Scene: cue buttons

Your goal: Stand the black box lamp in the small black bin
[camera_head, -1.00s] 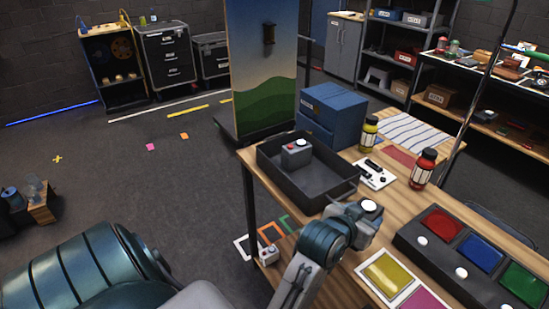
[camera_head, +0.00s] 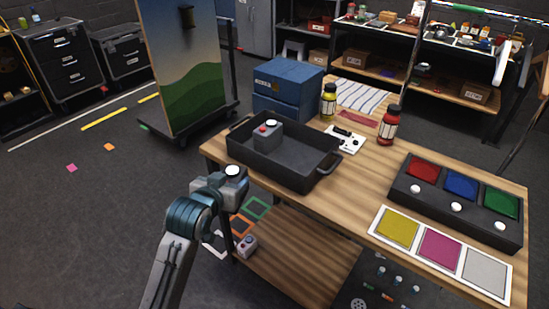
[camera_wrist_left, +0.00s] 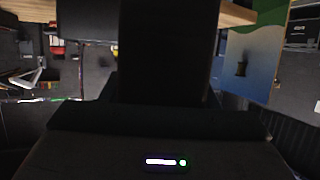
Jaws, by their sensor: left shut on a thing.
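The black bin (camera_head: 318,178) is an open, shallow tray near the table's left back edge. Inside it, at its left end, stands a grey box with a red and a white button (camera_head: 268,134). My left gripper (camera_head: 222,188) is left of and in front of the bin, apart from it, beyond the table's edge. It is shut on a dark box lamp with a white dome on top (camera_head: 234,172), which looks roughly upright. In the left wrist view a black shape, apparently the lamp (camera_wrist_left: 168,50), fills the middle and hides the fingertips. My right gripper is out of view.
Blue boxes (camera_head: 285,88), a yellow bottle (camera_head: 328,104), a red bottle (camera_head: 389,127) and a white switch plate (camera_head: 347,139) stand near the bin. A button panel (camera_head: 452,206) and colour cards (camera_head: 440,247) lie at right. Another small box (camera_head: 246,244) sits on the lower shelf.

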